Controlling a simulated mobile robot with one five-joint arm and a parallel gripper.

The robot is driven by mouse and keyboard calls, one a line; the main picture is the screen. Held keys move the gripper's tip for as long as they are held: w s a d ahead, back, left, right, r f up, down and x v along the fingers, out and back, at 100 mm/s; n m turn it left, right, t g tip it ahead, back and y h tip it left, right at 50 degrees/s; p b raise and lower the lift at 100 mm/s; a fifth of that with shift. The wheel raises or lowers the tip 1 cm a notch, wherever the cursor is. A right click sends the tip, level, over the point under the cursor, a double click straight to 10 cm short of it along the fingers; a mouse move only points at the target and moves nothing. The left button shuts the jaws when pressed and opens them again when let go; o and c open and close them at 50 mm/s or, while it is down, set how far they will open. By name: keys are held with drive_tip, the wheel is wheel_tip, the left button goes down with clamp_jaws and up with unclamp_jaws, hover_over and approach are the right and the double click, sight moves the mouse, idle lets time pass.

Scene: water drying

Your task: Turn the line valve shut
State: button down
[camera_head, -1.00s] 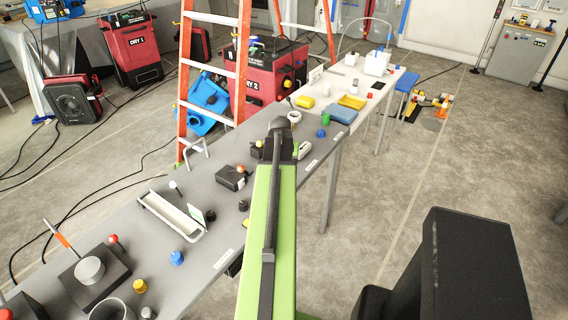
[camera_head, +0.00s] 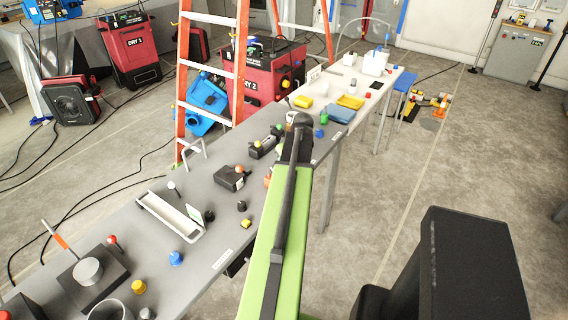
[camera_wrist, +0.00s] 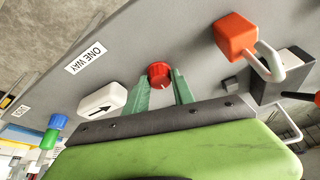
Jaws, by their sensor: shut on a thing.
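A small red round knob (camera_wrist: 160,72) with a pale mark stands on the grey bench panel in the wrist view. My gripper (camera_wrist: 161,80) has its two green fingers on either side of this knob and is shut on it. A white block with a black arrow (camera_wrist: 101,101) lies just left of the fingers, near a "ONE WAY" label (camera_wrist: 86,57). In the head view my arm covers the knob and the fingers.
An orange padlock-like block (camera_wrist: 237,37) with a metal loop is right of the knob. A green-and-blue piece (camera_wrist: 51,132) is at lower left. In the head view, the long grey bench (camera_head: 110,215) holds a white tray (camera_head: 165,219) and small parts. An orange ladder (camera_head: 212,65) stands behind.

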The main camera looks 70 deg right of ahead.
drive_tip(key=shift+w+n, duration=0.1)
drive_tip(key=shift+n, duration=0.2)
idle(0.4)
drive_tip(key=c, duration=1.1)
unclamp_jaws()
drive_tip(key=shift+o, duration=0.2)
drive_tip(key=p+v, duration=1.6)
drive_tip(key=v, duration=0.1)
drive_tip(key=shift+r, duration=0.25)
drive_tip(key=shift+d, duration=0.15)
